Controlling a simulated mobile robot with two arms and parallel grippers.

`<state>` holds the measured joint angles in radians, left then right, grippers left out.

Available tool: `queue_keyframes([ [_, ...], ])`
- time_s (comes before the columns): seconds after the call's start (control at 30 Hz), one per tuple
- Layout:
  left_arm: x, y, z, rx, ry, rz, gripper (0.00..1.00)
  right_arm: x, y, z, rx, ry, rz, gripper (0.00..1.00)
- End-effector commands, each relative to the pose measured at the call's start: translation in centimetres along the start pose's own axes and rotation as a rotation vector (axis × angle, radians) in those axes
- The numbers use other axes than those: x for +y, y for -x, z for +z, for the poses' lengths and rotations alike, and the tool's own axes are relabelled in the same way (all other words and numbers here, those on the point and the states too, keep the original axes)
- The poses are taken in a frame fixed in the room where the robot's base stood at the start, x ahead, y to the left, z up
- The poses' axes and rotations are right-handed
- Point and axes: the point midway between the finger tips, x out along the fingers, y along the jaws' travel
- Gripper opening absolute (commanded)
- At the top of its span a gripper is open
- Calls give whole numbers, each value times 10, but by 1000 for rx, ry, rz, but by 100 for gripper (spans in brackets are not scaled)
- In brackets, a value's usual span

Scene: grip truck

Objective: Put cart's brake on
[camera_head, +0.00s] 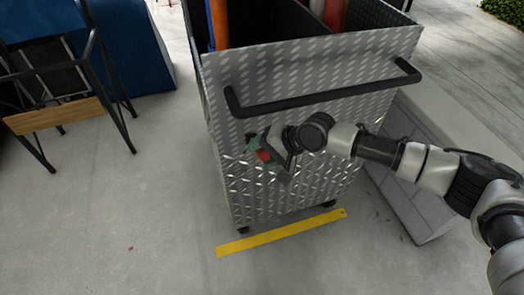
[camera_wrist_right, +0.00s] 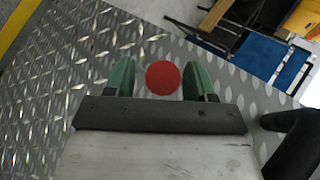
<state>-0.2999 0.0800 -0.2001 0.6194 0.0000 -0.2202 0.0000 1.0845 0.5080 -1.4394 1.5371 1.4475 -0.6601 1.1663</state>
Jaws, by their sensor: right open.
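The cart (camera_head: 290,190) is a tall metal box with diamond-plate panels and a black push handle (camera_head: 325,95) across its near face. A round red knob (camera_head: 264,156) is on this face, left of the middle and below the handle. My right gripper (camera_head: 261,152) is at that face, its green fingers open around the knob. In the right wrist view the red knob (camera_wrist_right: 163,78) sits between the two fingers (camera_wrist_right: 154,80), with a small gap on each side. I cannot tell how deep the fingers reach. My left gripper is not in view.
A yellow strip (camera_head: 280,233) lies on the floor in front of the cart. A low grey block (camera_head: 425,185) stands close at the cart's right. Folding chairs (camera_head: 60,90) and a blue object (camera_head: 125,50) are at the left. The floor at front left is clear.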

Motion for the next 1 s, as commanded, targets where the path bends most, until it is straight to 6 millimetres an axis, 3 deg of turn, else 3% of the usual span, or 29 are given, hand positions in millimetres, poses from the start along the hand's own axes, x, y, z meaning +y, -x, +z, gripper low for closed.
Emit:
queue_keyframes([
  [0.3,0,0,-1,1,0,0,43,0,-3,0,1,1,-1,55],
  [0.67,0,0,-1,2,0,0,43,0,-3,0,1,1,-1,1],
  [1.0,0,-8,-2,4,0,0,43,3,-8,-5,13,12,-13,0],
])
